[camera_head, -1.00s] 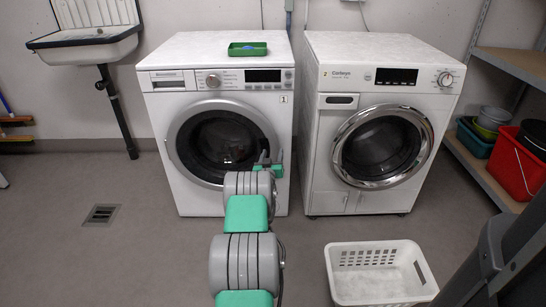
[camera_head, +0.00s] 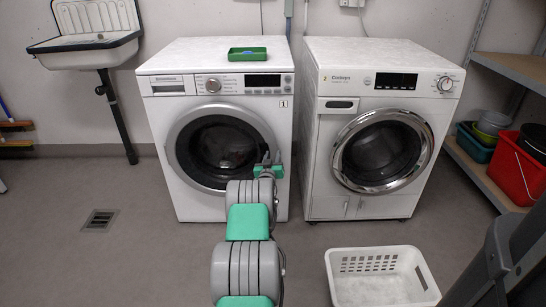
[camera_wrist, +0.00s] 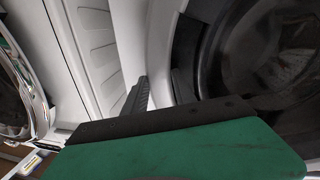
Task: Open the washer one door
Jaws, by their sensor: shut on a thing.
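Washer one (camera_head: 160,127) is the left white front-loader with a small "1" label on its front. Its round door (camera_head: 174,140) has a grey ring and dark glass, and it looks closed or nearly so. My gripper (camera_head: 268,162) is at the right edge of this door. In the wrist view my gripper (camera_wrist: 158,90) has its dark fingers on either side of a pale strip of the door rim, and it is shut on it. The dark door glass (camera_wrist: 265,55) is on the right there. My arm hides the lower right of the ring.
Washer two (camera_head: 325,150), with a chrome door ring, stands close on the right. A white basket (camera_head: 347,257) is on the floor in front of it. A shelf with a red bucket (camera_head: 515,165) is at right. A green tray (camera_head: 247,55) lies on washer one. Floor at left is clear.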

